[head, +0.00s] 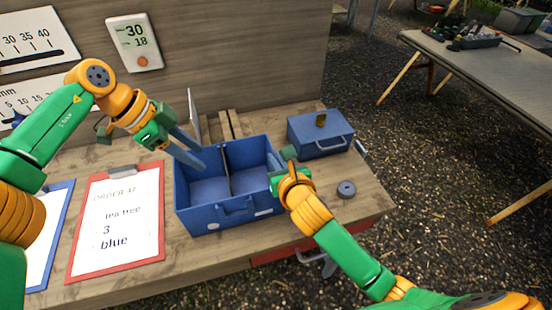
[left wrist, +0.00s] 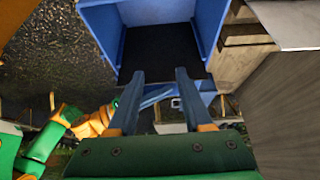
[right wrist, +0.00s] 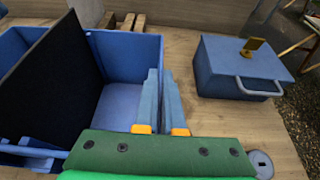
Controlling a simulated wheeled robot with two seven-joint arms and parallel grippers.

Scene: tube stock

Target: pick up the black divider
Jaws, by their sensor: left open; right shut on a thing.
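The black divider (right wrist: 48,85) stands upright across the inside of the blue crate (head: 215,217), splitting it into a left and a right compartment. In the head view I see it nearly edge-on (head: 228,170); in the left wrist view its dark face (left wrist: 162,52) is ahead of the fingers. My left gripper (head: 203,157) is open and empty, with its fingertips at the left compartment, apart from the divider; its fingers also show in the left wrist view (left wrist: 158,75). My right gripper (right wrist: 162,75) is shut on the crate's right wall.
A closed blue box (head: 318,138) with a yellow piece on top stands right of the crate. A small grey round thing (head: 346,189) lies before it. A red-edged order board (head: 117,222) lies left. A thin upright panel (head: 194,108) and wooden pieces (head: 230,124) are behind the crate.

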